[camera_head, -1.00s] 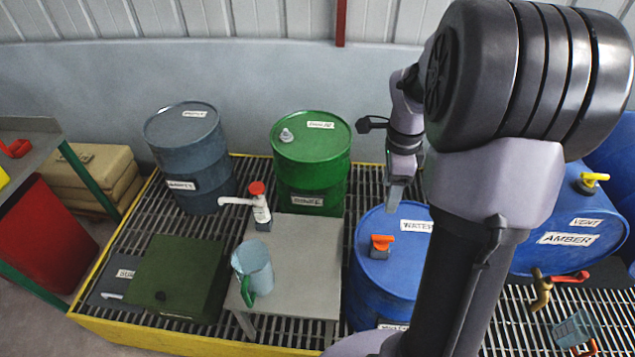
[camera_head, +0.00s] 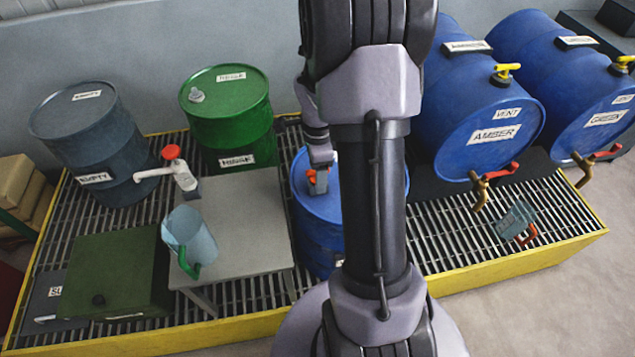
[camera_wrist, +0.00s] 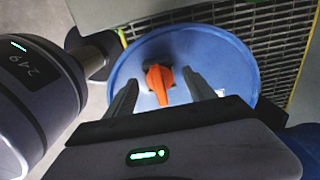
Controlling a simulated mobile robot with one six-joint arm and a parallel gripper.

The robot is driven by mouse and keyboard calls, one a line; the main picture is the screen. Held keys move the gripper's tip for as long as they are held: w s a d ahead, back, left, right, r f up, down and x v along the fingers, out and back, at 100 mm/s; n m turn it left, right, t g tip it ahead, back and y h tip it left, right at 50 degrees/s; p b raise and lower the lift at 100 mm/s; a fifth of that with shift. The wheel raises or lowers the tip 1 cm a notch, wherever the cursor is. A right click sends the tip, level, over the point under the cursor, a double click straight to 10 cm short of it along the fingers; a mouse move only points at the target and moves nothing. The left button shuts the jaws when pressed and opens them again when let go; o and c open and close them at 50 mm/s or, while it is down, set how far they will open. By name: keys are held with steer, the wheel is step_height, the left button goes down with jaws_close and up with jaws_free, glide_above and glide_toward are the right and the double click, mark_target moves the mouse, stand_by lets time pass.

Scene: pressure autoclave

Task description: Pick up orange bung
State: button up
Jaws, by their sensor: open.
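The orange bung (camera_wrist: 158,80) stands on the top of the blue water drum (camera_wrist: 225,57). In the head view the bung (camera_head: 316,181) shows only in part beneath my gripper (camera_head: 320,170), and my arm hides much of the drum (camera_head: 305,205). In the wrist view my gripper (camera_wrist: 162,100) is open. Its two fingers lie on either side of the bung, with a gap to each. I cannot tell how far the fingertips are above the drum top.
A green drum (camera_head: 228,110) and a grey drum (camera_head: 90,150) stand at the left. A small table (camera_head: 245,225) holds a jug (camera_head: 188,238) and a white pump with a red cap (camera_head: 178,172). Blue AMBER (camera_head: 490,110) and GREEN (camera_head: 575,85) drums lie on the right.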

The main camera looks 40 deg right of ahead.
steer(key=shift+r, duration=0.2)
steer(key=shift+c, duration=1)
jaws_close()
